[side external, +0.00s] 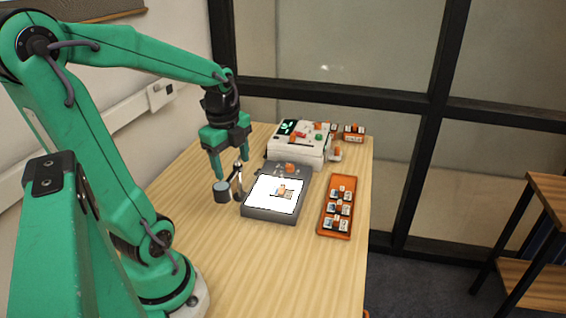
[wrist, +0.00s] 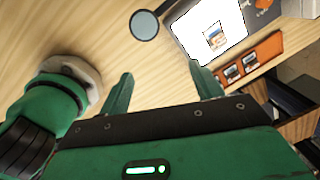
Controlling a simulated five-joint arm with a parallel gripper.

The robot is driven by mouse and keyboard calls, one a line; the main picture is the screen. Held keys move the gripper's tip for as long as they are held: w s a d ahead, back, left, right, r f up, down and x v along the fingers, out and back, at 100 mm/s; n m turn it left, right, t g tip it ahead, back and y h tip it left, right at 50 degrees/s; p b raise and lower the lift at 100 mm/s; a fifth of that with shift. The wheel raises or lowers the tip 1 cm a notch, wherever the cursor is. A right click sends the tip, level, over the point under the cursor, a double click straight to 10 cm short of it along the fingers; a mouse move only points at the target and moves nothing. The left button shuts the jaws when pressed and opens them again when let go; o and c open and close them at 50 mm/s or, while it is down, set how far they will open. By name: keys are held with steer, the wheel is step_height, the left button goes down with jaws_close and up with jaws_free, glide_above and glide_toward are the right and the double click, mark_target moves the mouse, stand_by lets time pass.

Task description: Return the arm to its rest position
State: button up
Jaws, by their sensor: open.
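My green arm reaches out over the wooden table (side external: 215,265) from its base at the lower left. My gripper (side external: 229,172) hangs downward in the side view, close to the grey round-headed magnifier or lamp (side external: 222,192) beside the light panel. Whether the two touch cannot be told there. In the wrist view my gripper (wrist: 161,74) has its two fingers apart, with only table seen between them. The round grey head (wrist: 144,25) lies beyond the fingertips.
A lit white panel (side external: 262,206) bears a small slide (side external: 283,190). An orange tray (side external: 326,232) with several slides stands to its right. A white machine (side external: 312,150) with buttons stands behind. The table's near part is clear. A shelf (side external: 545,187) stands at right.

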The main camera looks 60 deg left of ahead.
steer(key=d+r+n+t, duration=0.2)
steer(key=d+r+n, duration=0.1)
steer(key=d+n, duration=0.4)
steer(key=d+r+n+t, duration=0.2)
steer(key=d+n, duration=0.5)
steer(key=shift+d+r+t+h, duration=0.15)
steer(key=shift+r+t+h, duration=0.15)
steer(key=shift+r, duration=0.1)
steer(key=shift+s, duration=0.1)
steer(key=shift+c, duration=0.5)
